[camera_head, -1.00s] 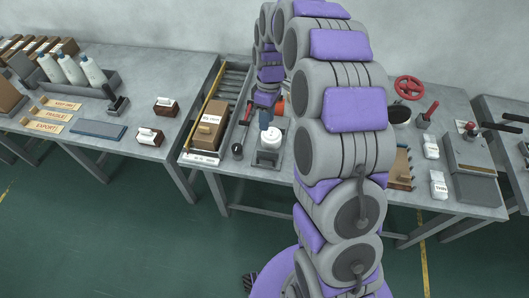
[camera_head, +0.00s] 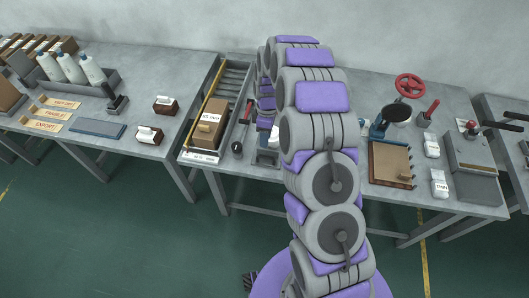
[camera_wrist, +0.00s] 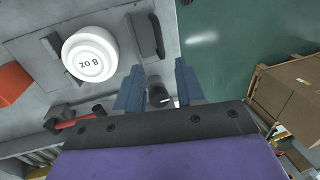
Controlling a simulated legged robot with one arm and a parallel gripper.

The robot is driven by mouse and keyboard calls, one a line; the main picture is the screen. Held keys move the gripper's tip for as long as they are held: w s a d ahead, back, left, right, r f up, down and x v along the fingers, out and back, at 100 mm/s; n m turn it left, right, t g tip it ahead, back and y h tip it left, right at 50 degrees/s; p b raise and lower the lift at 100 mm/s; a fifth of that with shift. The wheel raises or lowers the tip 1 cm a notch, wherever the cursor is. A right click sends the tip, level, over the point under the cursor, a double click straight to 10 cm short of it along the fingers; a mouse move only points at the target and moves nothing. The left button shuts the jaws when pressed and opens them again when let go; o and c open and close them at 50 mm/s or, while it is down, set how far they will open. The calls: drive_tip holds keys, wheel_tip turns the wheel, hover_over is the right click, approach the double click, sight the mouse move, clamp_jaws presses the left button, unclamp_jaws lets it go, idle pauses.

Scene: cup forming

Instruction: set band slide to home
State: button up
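A short black knob (camera_wrist: 158,95) shows between my gripper's fingertips in the wrist view. In the head view a black knob (camera_head: 237,147) stands near the front edge of the middle table. I cannot tell for sure which part is the band slide. My gripper (camera_wrist: 158,86) is open, with one blue-grey finger on each side of the knob and gaps showing. Whether the fingers reach down around it is unclear. In the head view my arm hides most of the gripper. A white round piece marked "8 oz" (camera_wrist: 90,55) sits beside the gripper.
A red-handled lever (camera_head: 248,109) lies behind the knob; its red part (camera_wrist: 76,121) is near my gripper. A dark grey block (camera_wrist: 147,36) stands ahead of the fingertips. A cardboard box (camera_head: 208,130) sits on the roller track to the left. An orange object (camera_wrist: 13,83) is at the wrist view's left edge.

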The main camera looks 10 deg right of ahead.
hover_over(265, 161)
wheel_tip(265, 161, down, 8)
drive_tip(key=shift+r+b, duration=0.1)
drive_tip(key=shift+b, duration=0.25)
drive_tip(key=shift+c, duration=0.5)
clamp_jaws()
